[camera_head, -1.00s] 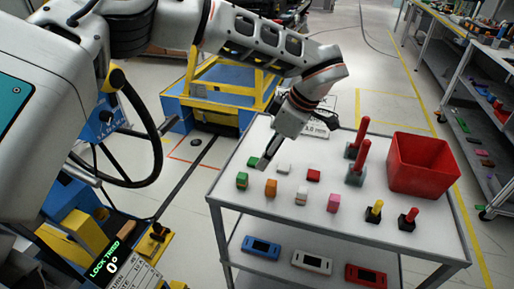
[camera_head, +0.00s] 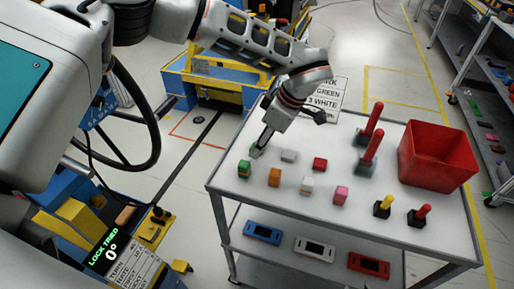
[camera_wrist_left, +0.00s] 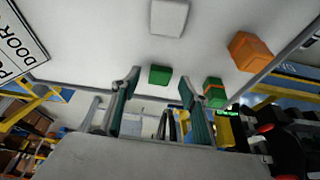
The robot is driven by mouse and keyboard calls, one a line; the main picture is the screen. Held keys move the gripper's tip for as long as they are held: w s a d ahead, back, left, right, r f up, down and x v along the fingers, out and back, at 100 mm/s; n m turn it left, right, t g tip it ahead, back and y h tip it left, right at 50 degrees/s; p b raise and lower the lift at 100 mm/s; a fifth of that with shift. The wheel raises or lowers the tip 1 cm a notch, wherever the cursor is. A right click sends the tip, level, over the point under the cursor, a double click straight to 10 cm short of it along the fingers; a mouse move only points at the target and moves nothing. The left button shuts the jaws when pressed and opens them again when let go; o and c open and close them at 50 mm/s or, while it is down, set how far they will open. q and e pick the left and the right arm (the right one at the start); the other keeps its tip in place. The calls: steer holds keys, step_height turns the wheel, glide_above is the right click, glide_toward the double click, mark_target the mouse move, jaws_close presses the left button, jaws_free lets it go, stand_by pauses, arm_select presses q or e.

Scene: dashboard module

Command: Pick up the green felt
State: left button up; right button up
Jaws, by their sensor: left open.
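A plain green piece (camera_wrist_left: 160,75), which looks like the green felt, lies on the white table top (camera_head: 330,225). In the left wrist view it shows between and just beyond the fingertips of my left gripper (camera_wrist_left: 159,88). The gripper is open, with nothing between its fingers. In the head view the left gripper (camera_head: 258,151) points down over the table's left end and mostly hides the plain green piece. A green block with an orange band (camera_head: 244,169) sits close by; it also shows in the left wrist view (camera_wrist_left: 214,92).
Grey-white (camera_head: 289,156), red (camera_head: 320,164), orange (camera_head: 275,177), white (camera_head: 307,186) and pink (camera_head: 341,195) pieces stand nearby. Red-handled levers (camera_head: 372,150), a red bin (camera_head: 437,157) and two small joysticks (camera_head: 383,206) occupy the right side. Handheld devices lie on the lower shelf.

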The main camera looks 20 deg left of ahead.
arm_select(q)
steer(key=shift+a+f, duration=0.15)
steer(key=shift+f, duration=0.2)
steer(key=c, duration=0.8)
steer(key=shift+r, duration=0.15)
